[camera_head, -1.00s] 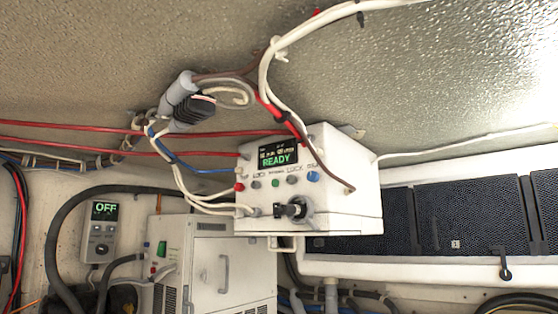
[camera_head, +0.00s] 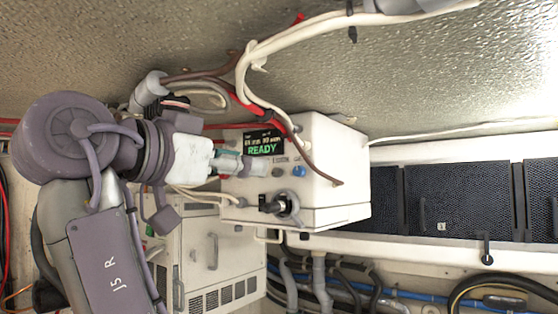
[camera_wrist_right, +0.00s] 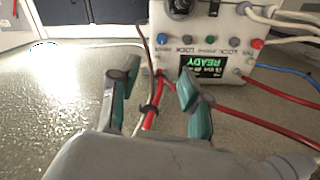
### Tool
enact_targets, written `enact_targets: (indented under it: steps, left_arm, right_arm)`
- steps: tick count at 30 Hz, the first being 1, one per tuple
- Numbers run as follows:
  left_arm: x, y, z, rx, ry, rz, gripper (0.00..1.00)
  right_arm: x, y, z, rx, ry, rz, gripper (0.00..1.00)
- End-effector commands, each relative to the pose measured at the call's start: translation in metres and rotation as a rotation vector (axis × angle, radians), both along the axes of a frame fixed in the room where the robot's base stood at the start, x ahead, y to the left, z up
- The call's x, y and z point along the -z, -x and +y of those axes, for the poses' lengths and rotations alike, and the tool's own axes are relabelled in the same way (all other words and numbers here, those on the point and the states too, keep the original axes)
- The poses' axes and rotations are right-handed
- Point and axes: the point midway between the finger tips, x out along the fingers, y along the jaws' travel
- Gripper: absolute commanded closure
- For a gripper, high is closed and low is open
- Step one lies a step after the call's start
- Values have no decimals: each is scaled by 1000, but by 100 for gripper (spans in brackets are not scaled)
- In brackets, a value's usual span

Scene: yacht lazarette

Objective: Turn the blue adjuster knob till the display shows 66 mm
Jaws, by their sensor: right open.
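The blue adjuster knob (camera_head: 299,172) is on the front of a white control box (camera_head: 335,165), right of a grey knob. It also shows in the right wrist view (camera_wrist_right: 164,42), where the box appears upside down. The display (camera_head: 263,145) reads READY in green; the small figures above are too blurred to read surely. My right gripper (camera_head: 230,163) is in front of the box's left part, left of the blue knob. In the right wrist view its teal-padded fingers (camera_wrist_right: 156,80) are apart, with nothing held between them. My left gripper is out of view.
A black switch (camera_head: 273,204) sticks out low on the box front. White, red and brown cables (camera_head: 262,80) run above and over the box. A white cabinet (camera_head: 213,250) stands below left, and dark mesh panels (camera_head: 455,200) are at the right.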

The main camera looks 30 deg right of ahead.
Motion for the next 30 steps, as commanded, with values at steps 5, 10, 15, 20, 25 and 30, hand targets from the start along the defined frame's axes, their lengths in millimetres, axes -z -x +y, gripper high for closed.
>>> enact_targets:
  steps: [5, 10, 15, 20, 25, 30]
  left_arm:
    - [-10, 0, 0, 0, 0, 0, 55]
    - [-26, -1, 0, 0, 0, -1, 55]
    - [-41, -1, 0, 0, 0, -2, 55]
    - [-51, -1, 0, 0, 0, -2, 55]
    - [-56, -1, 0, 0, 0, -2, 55]
    - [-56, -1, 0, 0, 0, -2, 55]
  right_arm:
    - [-2, -9, -21, 3, -4, 2, 53]
    - [-3, -22, -55, 6, -2, 3, 53]
    - [-3, -36, -88, 5, -1, 5, 53]
    - [-2, -46, -111, 3, 0, 4, 53]
    - [0, -52, -123, 2, 1, 4, 53]
    - [1, -53, -126, 1, 1, 3, 53]
